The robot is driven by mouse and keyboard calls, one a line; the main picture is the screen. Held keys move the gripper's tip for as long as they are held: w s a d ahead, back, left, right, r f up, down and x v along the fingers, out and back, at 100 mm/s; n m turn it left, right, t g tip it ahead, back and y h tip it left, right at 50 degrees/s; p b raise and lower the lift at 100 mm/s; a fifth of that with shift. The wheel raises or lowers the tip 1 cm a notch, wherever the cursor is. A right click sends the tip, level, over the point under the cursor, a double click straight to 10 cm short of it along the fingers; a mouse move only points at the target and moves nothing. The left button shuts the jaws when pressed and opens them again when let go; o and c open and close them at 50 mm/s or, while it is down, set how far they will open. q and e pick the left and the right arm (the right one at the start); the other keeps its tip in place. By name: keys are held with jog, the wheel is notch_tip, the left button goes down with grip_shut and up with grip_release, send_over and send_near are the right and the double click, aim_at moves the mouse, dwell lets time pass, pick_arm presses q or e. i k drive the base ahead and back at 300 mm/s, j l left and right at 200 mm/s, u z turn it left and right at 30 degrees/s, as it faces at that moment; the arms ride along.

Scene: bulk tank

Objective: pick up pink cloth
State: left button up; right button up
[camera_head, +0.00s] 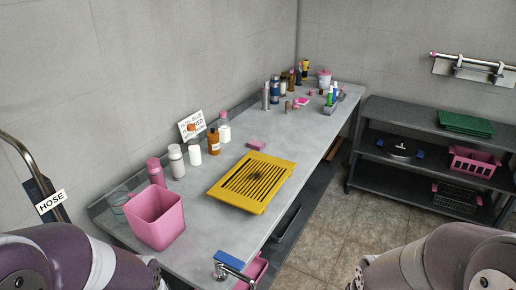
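Two small pink things lie on the grey counter (215,232), and I cannot tell for sure which is the cloth. One is a low pink piece (257,145) just behind the yellow slotted tray. The other is a flatter, brighter pink piece (302,101) farther back among bottles; it looks more like a folded cloth but is too small to be certain. Parts of my two arms show at the bottom left and bottom right corners. Neither gripper is in view.
A yellow slotted tray (223,191) lies mid-counter. A pink bin (157,222) stands at the near left, with several bottles along the wall. A blue-handled item (232,259) is at the near edge.

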aim_at(257, 145)
jog(key=i+l+u, duration=0.1)
jog(key=i+l, duration=0.6)
jog(key=i+l+u, duration=0.15)
jog(key=i+l, duration=0.25)
jog(key=i, duration=0.15)
jog(key=i+l+u, duration=0.1)
jog(key=i+l, duration=0.65)
jog(key=i+l+u, duration=0.15)
jog(key=i+l, duration=0.2)
jog(key=l, duration=0.15)
jog(key=i+l+u, duration=0.1)
jog(key=i+l, duration=0.25)
jog(key=l, duration=0.15)
jog(key=i+l+u, duration=0.1)
jog(key=i+l, duration=0.2)
jog(key=l, duration=0.2)
